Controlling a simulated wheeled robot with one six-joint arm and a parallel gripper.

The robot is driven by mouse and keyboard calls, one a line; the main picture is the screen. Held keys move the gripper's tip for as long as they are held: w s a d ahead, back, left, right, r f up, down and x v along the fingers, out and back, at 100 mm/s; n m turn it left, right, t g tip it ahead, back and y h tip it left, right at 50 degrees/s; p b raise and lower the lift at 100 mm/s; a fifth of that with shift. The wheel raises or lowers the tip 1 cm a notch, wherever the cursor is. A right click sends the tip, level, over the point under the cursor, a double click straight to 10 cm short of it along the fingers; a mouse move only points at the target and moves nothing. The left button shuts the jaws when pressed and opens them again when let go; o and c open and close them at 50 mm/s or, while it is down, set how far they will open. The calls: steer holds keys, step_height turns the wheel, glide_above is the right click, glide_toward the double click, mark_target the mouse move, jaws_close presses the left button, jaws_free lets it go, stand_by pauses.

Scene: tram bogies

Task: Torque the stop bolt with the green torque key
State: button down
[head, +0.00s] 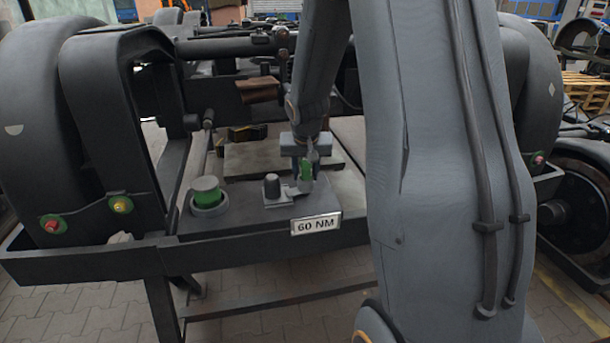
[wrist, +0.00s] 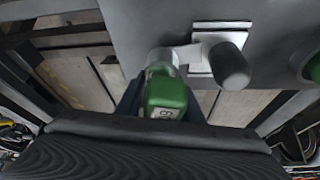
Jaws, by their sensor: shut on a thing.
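The green torque key (head: 305,170) stands upright below my gripper (head: 308,150), at the right end of a small grey fixture beside a dark upright post (head: 272,184). In the wrist view the key's green body (wrist: 166,96) sits between the jaws and bears a label reading 60. My gripper is shut on it. A grey metal part (wrist: 163,58) lies at the key's far end, close to the fixture's arm near the dark post (wrist: 231,66). The stop bolt's head cannot be made out; the key and gripper may cover it.
A green cylinder (head: 206,187) stands in a dark ring left of the fixture. A 60 NM sign (head: 316,225) hangs on the front edge of the dark bench beam (head: 100,260). Large curved dark frames (head: 40,130) rise at the left. Pallets (head: 588,90) stand at the far right.

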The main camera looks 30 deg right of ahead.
steer(key=shift+d+m+g+h+b, duration=0.1)
steer(key=shift+m+g+h+b, duration=0.25)
steer(key=shift+m+b, duration=2.05)
steer(key=shift+s+d+m+g+h+b, duration=0.15)
steer(key=shift+m+g+h+b, duration=0.35)
steer(key=shift+b, duration=2.95)
steer(key=shift+r+p, duration=2.15)
steer(key=shift+r, duration=0.95)
steer(key=shift+s+f, duration=0.1)
